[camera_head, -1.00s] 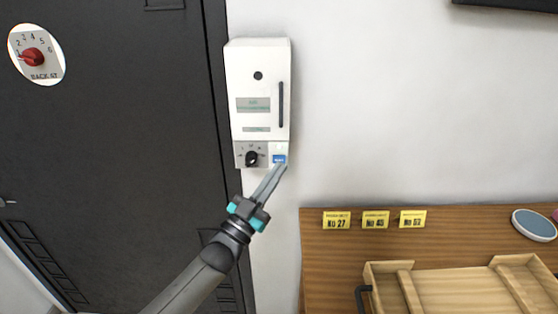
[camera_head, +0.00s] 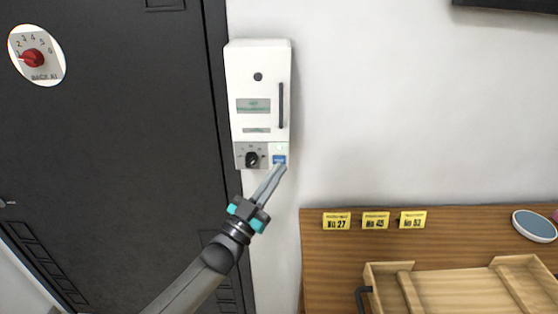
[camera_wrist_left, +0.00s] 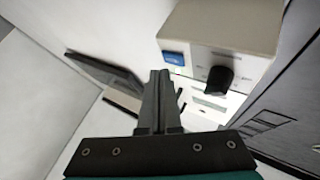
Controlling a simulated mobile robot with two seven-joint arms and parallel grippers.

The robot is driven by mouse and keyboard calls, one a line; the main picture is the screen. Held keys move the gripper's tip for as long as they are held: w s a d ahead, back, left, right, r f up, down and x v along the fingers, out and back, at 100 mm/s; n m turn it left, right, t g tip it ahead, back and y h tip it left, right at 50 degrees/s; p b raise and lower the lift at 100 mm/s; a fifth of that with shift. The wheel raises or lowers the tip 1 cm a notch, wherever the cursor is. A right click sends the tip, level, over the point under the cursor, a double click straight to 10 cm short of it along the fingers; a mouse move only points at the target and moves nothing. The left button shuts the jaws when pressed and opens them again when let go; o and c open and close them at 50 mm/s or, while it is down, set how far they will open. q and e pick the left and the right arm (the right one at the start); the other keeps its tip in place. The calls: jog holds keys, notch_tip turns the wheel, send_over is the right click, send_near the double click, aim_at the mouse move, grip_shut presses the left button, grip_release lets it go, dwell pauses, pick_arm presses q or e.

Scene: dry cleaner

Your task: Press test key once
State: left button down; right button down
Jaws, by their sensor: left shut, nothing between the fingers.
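The blue test key (camera_head: 279,159) sits at the lower right of a white wall box (camera_head: 258,90), beside a black knob (camera_head: 252,159). My left gripper (camera_head: 283,166) is shut and empty, its fingertips at the lower edge of the key in the head view. Whether the tips touch the key cannot be told there. In the left wrist view the blue key (camera_wrist_left: 174,58) shows just above and right of the gripper's tips (camera_wrist_left: 160,72), with the black knob (camera_wrist_left: 219,80) further right. My right gripper is not in view.
A dark cabinet (camera_head: 110,120) with a red dial (camera_head: 33,58) stands left of the box. A wooden counter (camera_head: 320,250) at lower right bears yellow tags (camera_head: 376,221), a wooden tray (camera_head: 380,268) and a round blue-topped dish (camera_head: 535,225).

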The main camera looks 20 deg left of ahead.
pick_arm(q)
jog(key=shift+w, duration=0.15)
dwell(0.6)
jog(key=shift+w+a+b, duration=0.1)
jog(key=shift+w+b, duration=0.2)
jog(key=shift+b, duration=0.05)
jog(key=shift+w+a, duration=0.1)
jog(key=shift+w, duration=0.2)
dwell(0.5)
dwell(0.3)
jog(key=shift+s+d+p, duration=0.2)
jog(key=shift+s+p, duration=0.15)
jog(key=shift+s, duration=0.4)
jog(key=shift+s, duration=0.1)
jog(key=s+p, duration=0.1)
jog(key=s, duration=0.1)
jog(key=s+d+p, duration=0.1)
jog(key=s+p, duration=0.1)
jog(key=shift+s+d, duration=0.2)
jog(key=shift+s, duration=0.1)
